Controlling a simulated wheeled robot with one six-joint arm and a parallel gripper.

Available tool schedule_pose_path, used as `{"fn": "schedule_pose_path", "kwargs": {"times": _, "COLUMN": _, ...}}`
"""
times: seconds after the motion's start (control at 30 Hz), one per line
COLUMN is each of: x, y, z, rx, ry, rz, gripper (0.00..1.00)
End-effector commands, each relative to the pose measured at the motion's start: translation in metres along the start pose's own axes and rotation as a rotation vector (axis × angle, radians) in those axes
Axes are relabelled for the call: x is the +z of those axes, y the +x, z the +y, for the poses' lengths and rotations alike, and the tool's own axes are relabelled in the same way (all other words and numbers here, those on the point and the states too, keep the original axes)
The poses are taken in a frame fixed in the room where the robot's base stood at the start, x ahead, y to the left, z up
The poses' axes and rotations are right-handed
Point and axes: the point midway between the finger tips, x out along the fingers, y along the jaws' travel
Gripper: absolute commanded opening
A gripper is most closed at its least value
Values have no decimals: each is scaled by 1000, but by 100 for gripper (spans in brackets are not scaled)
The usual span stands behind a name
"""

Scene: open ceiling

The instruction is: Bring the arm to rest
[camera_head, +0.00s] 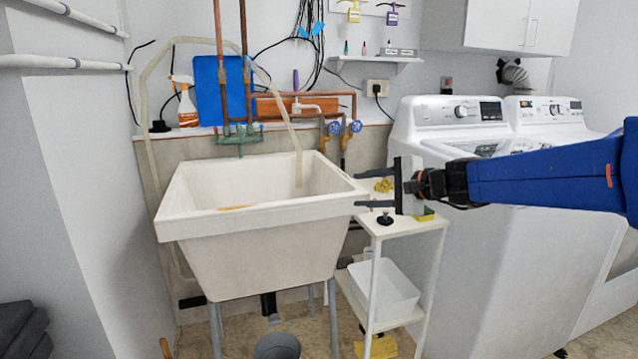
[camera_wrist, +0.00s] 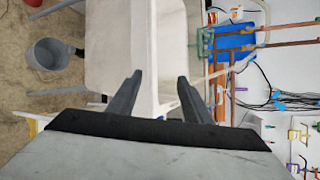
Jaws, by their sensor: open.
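My gripper (camera_head: 375,188) is at the end of my blue arm, which reaches in from the right in the head view. Its two dark fingers point left toward the right rim of the white utility sink (camera_head: 250,240). They are spread apart with nothing between them. In the wrist view my gripper (camera_wrist: 155,95) shows both fingers apart, with the white sink (camera_wrist: 118,50) beyond them. In the head view the gripper is over or in front of the small white shelf stand (camera_head: 392,235); I cannot tell the exact gap to the sink rim.
Two white machines (camera_head: 480,240) stand at the right, behind my arm. A yellow item (camera_head: 384,185) and a dark stopper (camera_head: 385,219) are on the stand, a white bin (camera_head: 385,290) below. A grey bucket (camera_head: 277,347) is on the floor. Copper pipes (camera_head: 219,60) rise behind the sink.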

Motion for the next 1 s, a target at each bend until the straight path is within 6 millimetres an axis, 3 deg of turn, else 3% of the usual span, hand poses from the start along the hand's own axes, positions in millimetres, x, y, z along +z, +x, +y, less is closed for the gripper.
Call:
{"fn": "schedule_pose_path", "kwargs": {"times": 0.2, "x": 43, "y": -57, "z": 78, "rx": 208, "ry": -302, "rz": -7, "gripper": 45}}
{"fn": "schedule_pose_path", "kwargs": {"times": 0.4, "x": 61, "y": -114, "z": 156, "rx": 415, "ry": -567, "rz": -4, "gripper": 45}}
{"fn": "schedule_pose_path", "kwargs": {"times": 0.73, "x": 54, "y": -219, "z": 273, "rx": 785, "ry": -967, "rz": 26, "gripper": 45}}
{"fn": "schedule_pose_path", "kwargs": {"times": 0.9, "x": 42, "y": -264, "z": 312, "rx": 945, "ry": -1113, "rz": 48, "gripper": 45}}
{"fn": "schedule_pose_path", "kwargs": {"times": 1.0, "x": 36, "y": -280, "z": 324, "rx": 1004, "ry": -1163, "rz": 58, "gripper": 45}}
